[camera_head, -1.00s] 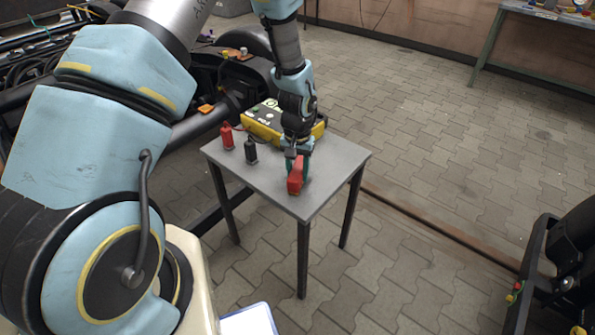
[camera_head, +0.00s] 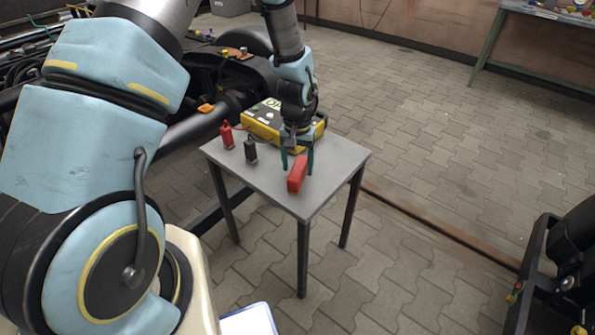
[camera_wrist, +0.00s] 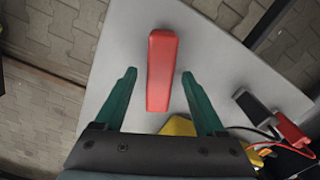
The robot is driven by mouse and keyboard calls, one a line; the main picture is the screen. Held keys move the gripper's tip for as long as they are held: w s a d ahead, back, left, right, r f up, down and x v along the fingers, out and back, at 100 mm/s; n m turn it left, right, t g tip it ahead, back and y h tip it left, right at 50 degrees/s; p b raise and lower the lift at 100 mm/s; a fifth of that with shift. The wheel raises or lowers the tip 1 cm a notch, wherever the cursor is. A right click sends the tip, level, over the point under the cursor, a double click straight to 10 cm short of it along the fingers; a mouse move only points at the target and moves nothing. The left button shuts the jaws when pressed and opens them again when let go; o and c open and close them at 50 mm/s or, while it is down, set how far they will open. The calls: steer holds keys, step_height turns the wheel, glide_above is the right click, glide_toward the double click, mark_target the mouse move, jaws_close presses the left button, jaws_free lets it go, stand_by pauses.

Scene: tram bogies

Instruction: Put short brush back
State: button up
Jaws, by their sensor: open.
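A red block-shaped object, which I take to be the short brush (camera_head: 297,174), lies on the small grey table (camera_head: 335,165) near its front edge. No bristles can be made out. In the wrist view the red brush (camera_wrist: 161,70) lies lengthwise between and just beyond my two green fingers. My gripper (camera_head: 297,160) is open and empty, with its fingertips apart on either side of the brush's near end; my gripper (camera_wrist: 158,75) also shows open in the wrist view. Neither finger appears to touch the brush.
A yellow and black device (camera_head: 262,122) stands at the table's back. A red clamp (camera_head: 227,136) and a black clamp (camera_head: 250,151) stand at the left, with cables. The table's right part is clear. A dark bogie frame (camera_head: 228,75) is behind on the left.

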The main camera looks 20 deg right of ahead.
mark_target(297, 168)
step_height(297, 168, up, 10)
steer(key=w+a+r+n, duration=0.1)
steer(key=a+r+n, duration=0.15)
steer(key=a, duration=0.55)
steer(key=w+a+r+n, duration=0.1)
steer(key=a+r, duration=0.3)
steer(key=a, duration=0.4)
steer(key=s+a+r+n, duration=0.1)
steer(key=s+a+r, duration=0.1)
steer(key=a, duration=0.5)
steer(key=s+a+r+n+t, duration=0.1)
steer(key=s+a+r+n, duration=0.1)
steer(key=a, duration=0.5)
steer(key=shift+s+t+b, duration=0.3)
steer(key=shift+s+b, duration=0.05)
steer(key=shift+s, duration=0.55)
